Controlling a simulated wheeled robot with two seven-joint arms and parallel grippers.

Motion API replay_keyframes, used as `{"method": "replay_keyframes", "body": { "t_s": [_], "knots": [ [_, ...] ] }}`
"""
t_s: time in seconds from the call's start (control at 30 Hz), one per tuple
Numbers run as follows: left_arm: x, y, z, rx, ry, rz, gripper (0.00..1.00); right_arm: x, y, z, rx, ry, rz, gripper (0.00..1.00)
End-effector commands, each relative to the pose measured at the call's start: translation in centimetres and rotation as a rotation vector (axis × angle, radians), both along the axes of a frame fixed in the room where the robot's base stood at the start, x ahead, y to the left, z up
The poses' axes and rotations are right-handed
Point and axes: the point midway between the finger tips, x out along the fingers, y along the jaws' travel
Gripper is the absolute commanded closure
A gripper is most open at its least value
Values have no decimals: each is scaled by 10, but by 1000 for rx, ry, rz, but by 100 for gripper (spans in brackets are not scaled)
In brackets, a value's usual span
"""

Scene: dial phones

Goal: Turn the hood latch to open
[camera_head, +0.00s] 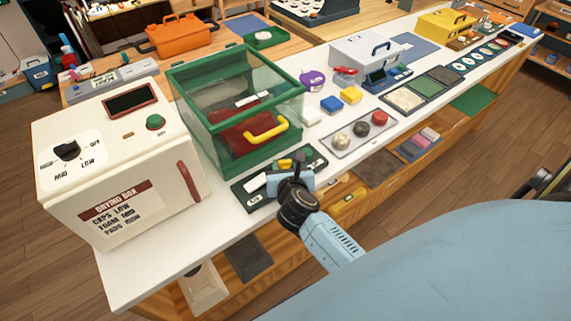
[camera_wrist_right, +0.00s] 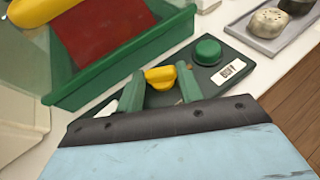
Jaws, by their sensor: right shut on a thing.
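The hood is a green-framed glass box (camera_head: 222,62) with a yellow handle (camera_head: 268,131) on its front pane. A red item shows inside it. In front of it lies a dark green panel (camera_head: 252,199) with a yellow knob-like latch (camera_wrist_right: 160,77) and a round green button (camera_wrist_right: 208,51). In the head view the latch is partly hidden by my gripper. My right gripper (camera_head: 289,173) is over the panel, its two green fingers (camera_wrist_right: 158,87) on either side of the yellow latch and shut on it. My left gripper is not in view.
A cream drying box (camera_head: 180,120) stands left of the hood on the white bench. To the right is a grey tray (camera_head: 345,147) with several round samples. The bench's front edge runs close to my right gripper.

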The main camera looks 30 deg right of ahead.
Motion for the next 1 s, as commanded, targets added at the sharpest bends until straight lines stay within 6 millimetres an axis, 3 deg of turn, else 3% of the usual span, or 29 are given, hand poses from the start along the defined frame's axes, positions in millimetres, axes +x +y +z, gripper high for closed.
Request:
{"method": "replay_keyframes", "body": {
  "t_s": [0.5, 1.0],
  "knots": [
    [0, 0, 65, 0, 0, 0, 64, -2, -9, 5, -5, 4, 310, 86],
    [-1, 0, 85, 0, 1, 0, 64, -2, -11, 1, 0, 0, 499, 86]
  ]
}}
